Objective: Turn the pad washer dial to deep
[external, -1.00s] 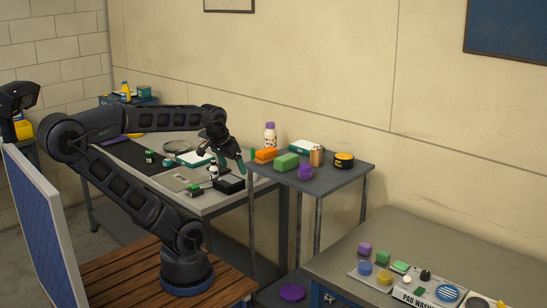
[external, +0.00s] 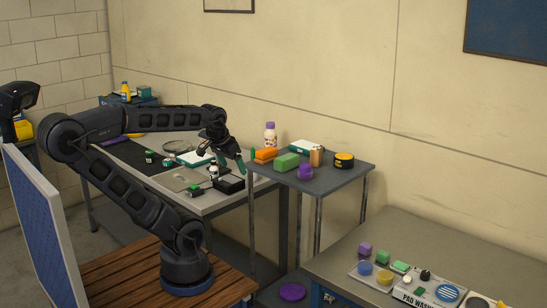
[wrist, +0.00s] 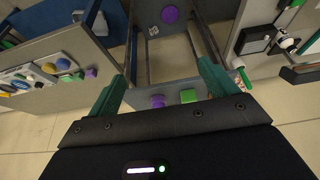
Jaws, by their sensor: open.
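The pad washer (external: 406,296) is at the lower right of the external view, on the right-hand bench, its white label partly cut by the frame edge. A small black knob (external: 425,275), which looks like its dial, stands at its back edge. Its setting marks are too small to read. My gripper (external: 228,166) is open and empty, with green fingers, far left of the washer near the middle shelf and the left workbench. In the wrist view my gripper (wrist: 163,85) shows spread fingers with nothing between them; the bench with the washer is at the left edge.
The shelf stand (external: 335,184) between gripper and washer bears a green block (external: 286,161), a purple knob-like piece (external: 305,172) and an orange-and-black round tin (external: 344,160). The right bench (external: 345,237) has bare room at its back. A purple disc (external: 292,292) lies low down.

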